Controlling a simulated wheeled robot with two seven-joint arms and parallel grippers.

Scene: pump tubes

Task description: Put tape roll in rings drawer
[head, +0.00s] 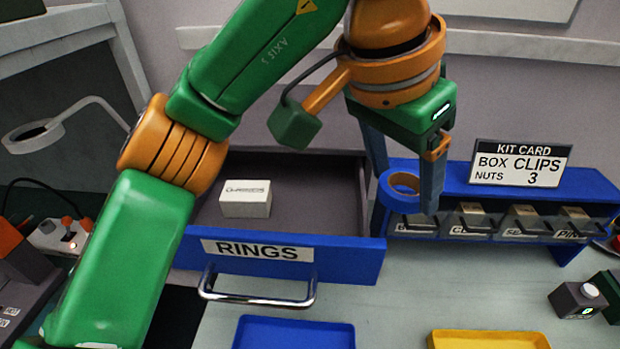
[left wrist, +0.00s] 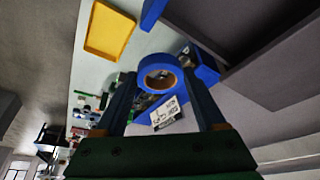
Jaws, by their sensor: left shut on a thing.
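My left gripper (head: 404,196) is shut on the tape roll (head: 398,204), a blue ring with an orange-brown core. It holds the roll in the air between its two fingertips; the roll also shows in the left wrist view (left wrist: 148,67). The blue-fronted rings drawer (head: 345,256), labelled RINGS, is pulled open in the head view. In the picture the roll is just right of the drawer's opening, near its right wall. My left arm hides the drawer's left part. My right gripper is not in view.
A white box (head: 246,203) lies inside the drawer, with bare floor around it. Right of the drawer stands a blue bin rack (head: 455,187) with a kit card (head: 520,163) on it. A blue tray (head: 293,335) and a yellow tray (head: 487,340) lie in front.

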